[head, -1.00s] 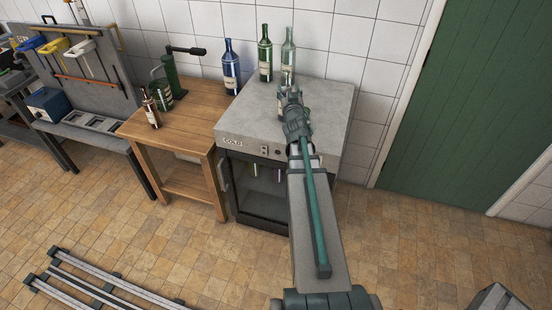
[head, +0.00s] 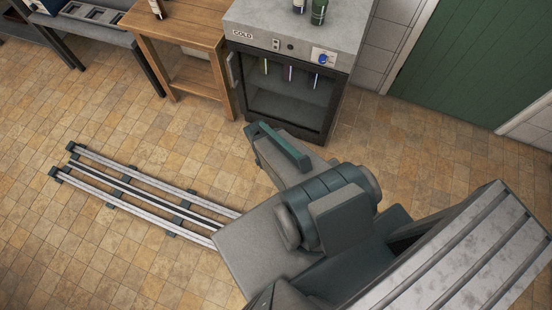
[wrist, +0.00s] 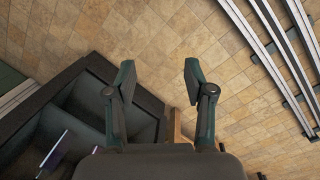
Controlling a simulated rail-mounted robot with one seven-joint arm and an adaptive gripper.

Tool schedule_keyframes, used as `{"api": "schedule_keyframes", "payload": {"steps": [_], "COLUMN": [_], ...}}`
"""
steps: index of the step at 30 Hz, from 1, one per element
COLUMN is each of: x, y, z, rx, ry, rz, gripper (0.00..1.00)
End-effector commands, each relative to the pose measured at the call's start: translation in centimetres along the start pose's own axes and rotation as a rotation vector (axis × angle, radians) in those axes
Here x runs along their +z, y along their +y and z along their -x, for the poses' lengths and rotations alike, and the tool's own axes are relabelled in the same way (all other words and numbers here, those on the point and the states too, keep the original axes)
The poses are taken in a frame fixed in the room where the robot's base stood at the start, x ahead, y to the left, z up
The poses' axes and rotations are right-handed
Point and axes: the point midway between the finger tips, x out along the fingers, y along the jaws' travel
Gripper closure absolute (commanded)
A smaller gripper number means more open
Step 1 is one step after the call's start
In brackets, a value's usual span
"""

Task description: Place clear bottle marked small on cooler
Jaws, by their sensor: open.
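The cooler (head: 290,27) has a grey top, a COLD label and a dark glass front. On its top edge stand a greyish bottle (head: 299,5) and a dark green bottle (head: 319,12), both cut off by the top of the head view. I cannot read any size marking or tell which is the clear bottle marked small. My gripper (wrist: 158,82) is open in the wrist view, with nothing between its fingers, over the floor beside the cooler's dark front.
Floor rails (head: 140,190) run left of my arm. A green door (head: 470,65) is at the right. Coloured strips (head: 288,73) show behind the cooler's glass. Tiled floor is clear in front.

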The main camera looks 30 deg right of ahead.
Motion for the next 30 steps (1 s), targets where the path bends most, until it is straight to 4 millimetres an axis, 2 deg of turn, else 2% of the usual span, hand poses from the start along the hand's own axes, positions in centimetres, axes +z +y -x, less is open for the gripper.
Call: {"api": "schedule_keyframes", "payload": {"steps": [1,3,6,10,14,22,30], "x": [3.7,7.9,12.5,16.0,17.1,17.0,16.5], "y": [-1.2,-2.2,-3.1,-3.6,-3.7,-3.7,-4.1], "z": [-1.0,-1.9,-2.5,-2.7,-2.6,-2.7,-6.1], "rx": [-0.007,-0.016,-0.028,-0.038,-0.041,-0.041,-0.041], "ry": [-0.095,-0.211,-0.340,-0.440,-0.472,-0.471,-0.469], "rz": [0.044,0.093,0.146,0.186,0.200,0.199,0.197], "gripper": [0.47,0.47,0.47,0.47,0.47,0.47,0.47]}}
